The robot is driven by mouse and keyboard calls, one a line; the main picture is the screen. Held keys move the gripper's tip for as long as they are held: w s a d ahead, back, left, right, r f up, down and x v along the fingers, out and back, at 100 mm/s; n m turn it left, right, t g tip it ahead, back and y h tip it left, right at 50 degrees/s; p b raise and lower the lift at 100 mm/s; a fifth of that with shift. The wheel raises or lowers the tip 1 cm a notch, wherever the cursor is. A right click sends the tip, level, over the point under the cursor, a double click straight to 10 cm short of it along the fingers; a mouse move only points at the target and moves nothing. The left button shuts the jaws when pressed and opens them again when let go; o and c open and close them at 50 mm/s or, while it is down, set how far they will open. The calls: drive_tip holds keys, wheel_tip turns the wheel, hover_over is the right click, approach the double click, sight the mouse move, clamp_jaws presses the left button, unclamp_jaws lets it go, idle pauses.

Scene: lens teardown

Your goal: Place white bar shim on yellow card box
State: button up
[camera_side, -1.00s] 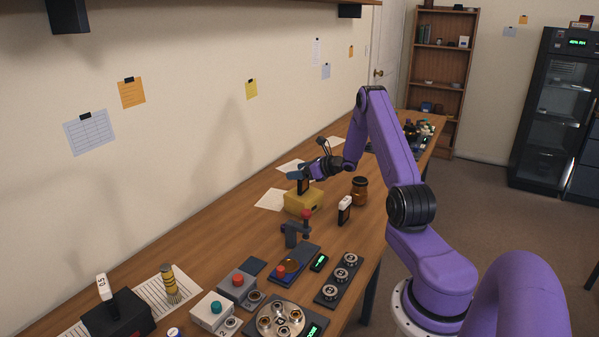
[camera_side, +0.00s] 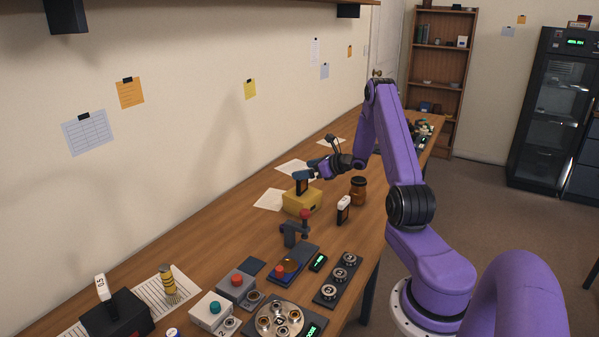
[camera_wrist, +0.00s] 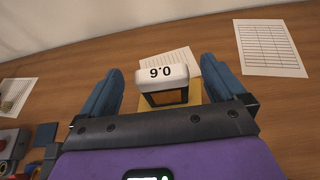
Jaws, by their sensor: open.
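The white bar shim (camera_wrist: 167,77) has a white top with printed digits, upside down in the wrist view, and a dark frame below. It stands upright on the yellow card box (camera_wrist: 196,93). In the side view its dark body (camera_side: 302,187) shows on top of the yellow box (camera_side: 303,203), its top partly hidden by my fingers. My gripper (camera_wrist: 162,67) is open, with one blue finger on each side of the shim and a gap on both sides. In the side view my gripper (camera_side: 309,172) is at the height of the shim's top.
A similar white-topped piece (camera_side: 343,208) stands on the table right of the box, near an amber jar (camera_side: 358,190). A red-knobbed clamp stand (camera_side: 296,232) is in front. Paper sheets lie behind the box.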

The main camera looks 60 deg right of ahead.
drive_tip(key=v, duration=0.8)
drive_tip(key=w+a+r+n+g+y, duration=0.25)
drive_tip(key=a+n, duration=0.25)
drive_tip(key=a, duration=0.4)
drive_tip(key=w+a+r+n+g+y, duration=0.1)
drive_tip(key=w+a+n+y, duration=0.25)
drive_tip(key=a, duration=0.45)
drive_tip(key=s+a+r+n+g+y, duration=0.1)
drive_tip(key=s+a+n+g+y, duration=0.2)
drive_tip(key=a+n, duration=0.5)
drive_tip(key=s+a+r+n+g+y, duration=0.1)
drive_tip(key=s+a+n+g, duration=0.25)
drive_tip(key=a, duration=0.75)
drive_tip(key=s+a+n+g+h, duration=0.4)
drive_tip(key=s+a+n+g, duration=0.3)
drive_tip(key=s+a+n, duration=0.45)
drive_tip(key=s+d+r+n+t+h, duration=0.1)
drive_tip(key=s+n+h, duration=0.4)
drive_tip(key=s+n, duration=0.7)
drive_tip(key=d+n+t, duration=0.1)
drive_tip(key=n+t, duration=0.1)
drive_tip(key=n, duration=0.3)
drive_tip(key=shift+s+r+t+h, duration=0.3)
drive_tip(key=shift+s+r, duration=0.1)
